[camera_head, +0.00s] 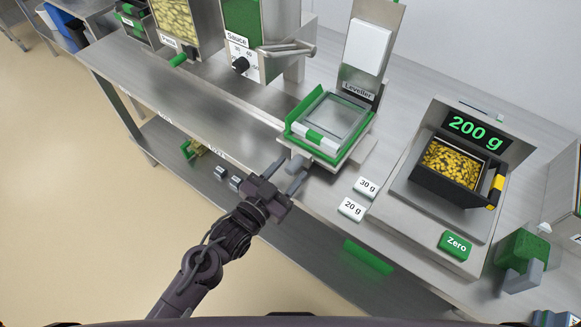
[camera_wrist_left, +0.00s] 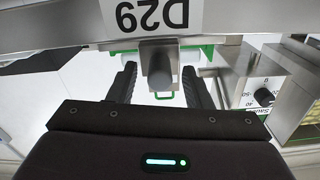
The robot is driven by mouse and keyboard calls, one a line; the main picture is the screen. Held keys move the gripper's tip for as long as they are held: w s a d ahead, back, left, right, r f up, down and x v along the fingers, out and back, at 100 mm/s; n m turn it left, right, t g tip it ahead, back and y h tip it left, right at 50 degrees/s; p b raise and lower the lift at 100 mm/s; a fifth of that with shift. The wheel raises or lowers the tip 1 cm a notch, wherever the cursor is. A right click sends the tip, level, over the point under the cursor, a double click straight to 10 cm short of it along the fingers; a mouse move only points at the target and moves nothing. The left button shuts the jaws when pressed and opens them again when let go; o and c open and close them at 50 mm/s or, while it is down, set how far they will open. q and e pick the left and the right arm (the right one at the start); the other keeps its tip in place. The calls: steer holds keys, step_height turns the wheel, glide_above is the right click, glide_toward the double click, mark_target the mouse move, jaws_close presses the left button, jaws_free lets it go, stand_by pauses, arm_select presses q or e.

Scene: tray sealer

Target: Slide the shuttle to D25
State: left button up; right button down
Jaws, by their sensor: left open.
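The shuttle (camera_head: 352,152), a tray carriage with a green frame, sits under the Leveller at the front edge of the steel counter. A grey knob (camera_head: 298,163) sticks out from its front. My left gripper (camera_head: 287,176) is open at this knob. In the left wrist view the grey knob (camera_wrist_left: 158,66) stands between the two open fingers (camera_wrist_left: 158,84), and no grip on it shows. A label D29 (camera_wrist_left: 148,14) is beside it, upside down. Along the counter edge, a small label (camera_head: 217,153) left of the shuttle seems to read D25. My right gripper is not in view.
The Sauce dispenser (camera_head: 240,62) stands left of the Leveller (camera_head: 361,80). The counter between shuttle and dispenser looks clear.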

arm_select(q)
steer(key=shift+w+d, duration=0.45)
steer(key=shift+w, duration=0.1)
jaws_close()
